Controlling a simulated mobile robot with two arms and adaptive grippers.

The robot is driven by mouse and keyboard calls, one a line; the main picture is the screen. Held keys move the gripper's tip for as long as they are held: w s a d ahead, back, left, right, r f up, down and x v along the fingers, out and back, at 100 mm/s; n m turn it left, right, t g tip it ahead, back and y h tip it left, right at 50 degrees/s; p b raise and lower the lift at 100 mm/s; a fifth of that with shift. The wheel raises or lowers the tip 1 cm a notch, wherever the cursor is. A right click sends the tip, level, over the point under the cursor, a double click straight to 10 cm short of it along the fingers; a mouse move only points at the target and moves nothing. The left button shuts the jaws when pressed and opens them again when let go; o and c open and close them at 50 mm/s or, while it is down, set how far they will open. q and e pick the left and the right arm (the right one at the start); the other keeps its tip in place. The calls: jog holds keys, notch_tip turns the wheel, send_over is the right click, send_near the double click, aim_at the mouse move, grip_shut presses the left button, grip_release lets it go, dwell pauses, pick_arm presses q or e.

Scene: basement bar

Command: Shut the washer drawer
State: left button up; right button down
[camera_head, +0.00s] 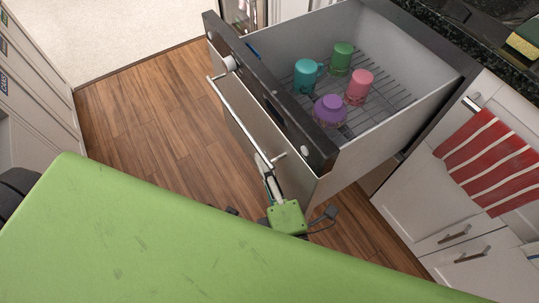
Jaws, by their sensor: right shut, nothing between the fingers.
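The washer drawer (400,115) is pulled far out of the counter, with a grey inside and a dark top rim on its front panel. A silver bar handle (238,118) runs along the outside of its front. Inside, on a wire rack (378,104), stand a teal mug (307,76), a green cup (342,57), a pink cup (359,86) and a purple cup (329,110). My right gripper (263,165) is shut and empty at the drawer front, close to the handle's near end. I cannot tell whether it touches. My left gripper is not in view.
White cabinets (407,215) stand right of the drawer, with a red striped towel (490,160) hanging there. A dark counter (430,35) is above the drawer. Wooden floor (150,120) lies clear to the left, before white cabinets (35,85) at the left edge.

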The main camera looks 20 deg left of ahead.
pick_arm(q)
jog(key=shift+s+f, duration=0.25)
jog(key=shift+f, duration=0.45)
pick_arm(e)
jog(key=shift+w+d, duration=0.45)
jog(key=shift+w, duration=0.1)
